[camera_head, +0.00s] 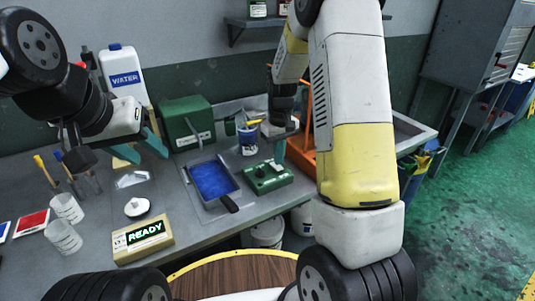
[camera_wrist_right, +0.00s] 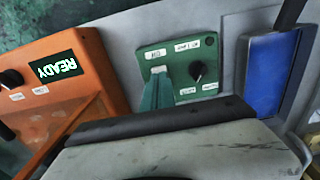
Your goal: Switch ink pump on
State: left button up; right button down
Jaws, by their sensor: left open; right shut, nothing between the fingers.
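The likely ink pump control is a small green box (camera_head: 265,177) on the bench, right of the blue ink tray. In the right wrist view the green box (camera_wrist_right: 182,62) shows white labels and a black knob (camera_wrist_right: 197,69); the label text is too small to read surely. My right gripper (camera_head: 280,152) is shut and empty, just behind and above the box. In the right wrist view its teal fingertips (camera_wrist_right: 158,85) overlap the box beside the knob; contact cannot be told. My left gripper (camera_head: 140,157) is open and empty above the bench at the left.
A blue ink tray (camera_head: 212,181) lies left of the box. Behind stand a green machine (camera_head: 184,122), an ink can (camera_head: 248,137) and a water jug (camera_head: 122,75). An orange device (camera_wrist_right: 75,75) has a READY display.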

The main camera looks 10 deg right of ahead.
aim_at(279, 167)
jog(key=shift+f, duration=1)
dwell(0.5)
jog(key=shift+r, duration=3.55)
jog(key=s+a+r+m+t+y, duration=0.1)
jog(key=s+r+m+t+y, duration=0.15)
jog(key=s+r, duration=1.05)
jog(key=s+a+r+t, duration=0.1)
jog(key=s+r+t, duration=0.2)
jog(key=s, duration=0.8)
jog(key=shift+s+r+m+t, duration=0.15)
jog(key=shift+r+m+t, duration=0.25)
jog(key=shift+r, duration=0.25)
